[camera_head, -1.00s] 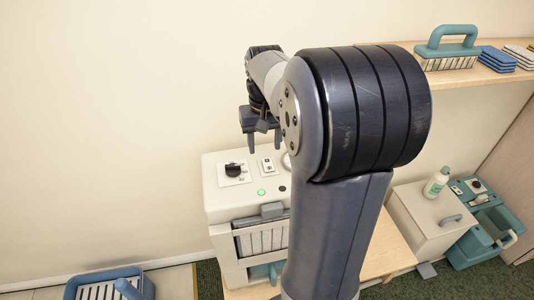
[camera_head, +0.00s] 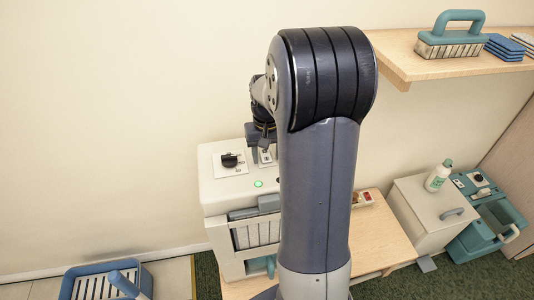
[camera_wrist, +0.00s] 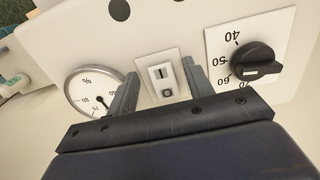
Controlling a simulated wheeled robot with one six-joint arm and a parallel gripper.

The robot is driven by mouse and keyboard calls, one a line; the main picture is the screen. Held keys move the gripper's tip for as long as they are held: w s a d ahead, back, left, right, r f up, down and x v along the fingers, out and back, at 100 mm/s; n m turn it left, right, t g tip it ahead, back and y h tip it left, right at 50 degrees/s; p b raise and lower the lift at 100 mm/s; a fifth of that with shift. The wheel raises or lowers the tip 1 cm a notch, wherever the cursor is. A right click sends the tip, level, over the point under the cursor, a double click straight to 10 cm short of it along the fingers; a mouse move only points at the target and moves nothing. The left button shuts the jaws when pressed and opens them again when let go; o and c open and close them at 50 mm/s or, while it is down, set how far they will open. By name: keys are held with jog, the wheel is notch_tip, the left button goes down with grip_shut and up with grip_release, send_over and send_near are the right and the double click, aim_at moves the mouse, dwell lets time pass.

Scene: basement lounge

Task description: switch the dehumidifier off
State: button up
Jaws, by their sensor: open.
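The dehumidifier is a white box (camera_head: 212,190) on a wooden table, with a black dial knob (camera_head: 230,160) and a lit green light (camera_head: 258,184) on top. The wrist view shows its small switch plate (camera_wrist: 160,72), with a dark-slotted switch and a round mark. The numbered dial (camera_wrist: 255,60) is right of the plate and a round % gauge (camera_wrist: 90,90) is left. My gripper (camera_wrist: 162,84) is open and empty, its fingers on either side of the plate in that view; contact cannot be told. In the head view, my gripper (camera_head: 261,150) is low over the top, partly hidden by my arm.
A shelf (camera_head: 400,70) with a teal-handled brush (camera_head: 450,38) is at upper right. A white cabinet (camera_head: 425,215) with a bottle (camera_head: 438,176) and a teal bucket unit (camera_head: 490,225) stand right. A blue slatted bin (camera_head: 100,282) is on the floor at left.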

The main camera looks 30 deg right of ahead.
jog(key=shift+f, duration=0.1)
jog(key=shift+c, duration=0.6)
jog(key=c, duration=0.9)
jog(key=g+p, duration=0.1)
jog(key=p, duration=0.2)
jog(key=shift+w+r, duration=0.15)
jog(key=shift+r, duration=0.25)
jog(key=g+p, duration=0.1)
jog(key=p, duration=0.1)
jog(key=shift+w+d+y+p, duration=0.1)
jog(key=shift+w+y+p, duration=0.1)
jog(key=shift+y+p, duration=0.1)
jog(key=shift+f+g, duration=0.1)
jog(key=shift+g, duration=0.3)
jog(key=o, duration=1)
jog(key=shift+f, duration=0.1)
